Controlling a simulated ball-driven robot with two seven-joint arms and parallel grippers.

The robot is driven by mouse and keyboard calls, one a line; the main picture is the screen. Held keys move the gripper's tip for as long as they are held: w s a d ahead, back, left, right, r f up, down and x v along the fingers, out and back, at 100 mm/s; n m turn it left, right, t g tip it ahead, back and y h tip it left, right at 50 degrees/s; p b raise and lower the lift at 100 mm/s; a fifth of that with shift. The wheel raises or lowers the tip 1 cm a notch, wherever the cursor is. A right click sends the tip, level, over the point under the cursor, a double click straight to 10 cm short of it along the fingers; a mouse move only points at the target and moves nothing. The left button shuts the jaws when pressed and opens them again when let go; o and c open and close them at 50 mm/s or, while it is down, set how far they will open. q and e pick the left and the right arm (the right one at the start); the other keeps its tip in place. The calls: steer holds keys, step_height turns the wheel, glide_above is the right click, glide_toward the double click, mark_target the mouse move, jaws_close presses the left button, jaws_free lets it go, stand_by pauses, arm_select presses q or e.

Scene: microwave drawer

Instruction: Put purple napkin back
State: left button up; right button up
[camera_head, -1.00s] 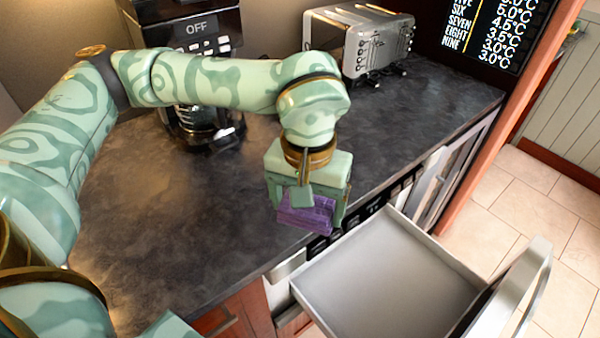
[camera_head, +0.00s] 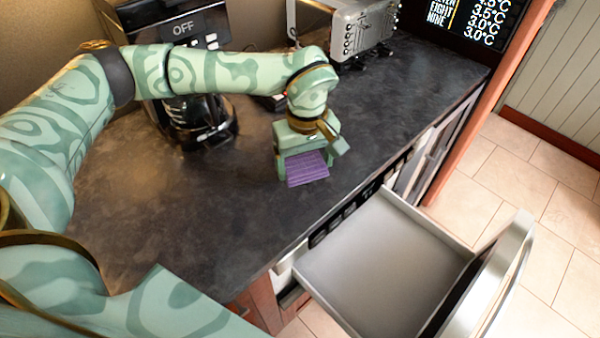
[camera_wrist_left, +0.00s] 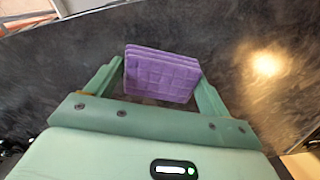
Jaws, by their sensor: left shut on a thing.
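The purple napkin (camera_head: 307,168) is a folded, layered block held between the fingers of my left gripper (camera_head: 304,172). In the left wrist view the napkin (camera_wrist_left: 161,74) sits between the two green fingers (camera_wrist_left: 155,85), with its quilted face showing. The gripper is shut on it, over the dark counter near its front edge. I cannot tell whether the napkin touches the counter. The open drawer (camera_head: 385,268) is empty, below and to the right of the gripper. My right gripper is not in view.
The dark counter (camera_head: 190,210) is mostly clear. A coffee maker (camera_head: 183,45) stands at the back left and a silver toaster (camera_head: 365,35) at the back. The drawer's front and handle (camera_head: 490,280) stick out over the tiled floor (camera_head: 545,205).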

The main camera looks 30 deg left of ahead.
mark_target(300, 174)
arm_select(q)
steer(key=shift+w+a+f, duration=0.15)
steer(key=shift+a+f, duration=0.25)
steer(key=shift+f, duration=0.15)
steer(key=f, duration=0.2)
steer(key=f+b, duration=0.1)
steer(key=f, duration=0.1)
steer(key=shift+a, duration=0.35)
steer(key=shift+r, duration=0.15)
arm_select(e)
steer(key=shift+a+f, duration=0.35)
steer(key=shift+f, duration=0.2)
arm_select(q)
steer(key=o, duration=0.9)
step_height(300, 174, up, 11)
steer(key=shift+r+p, duration=0.2)
steer(key=shift+p, duration=1)
steer(key=shift+r, duration=0.3)
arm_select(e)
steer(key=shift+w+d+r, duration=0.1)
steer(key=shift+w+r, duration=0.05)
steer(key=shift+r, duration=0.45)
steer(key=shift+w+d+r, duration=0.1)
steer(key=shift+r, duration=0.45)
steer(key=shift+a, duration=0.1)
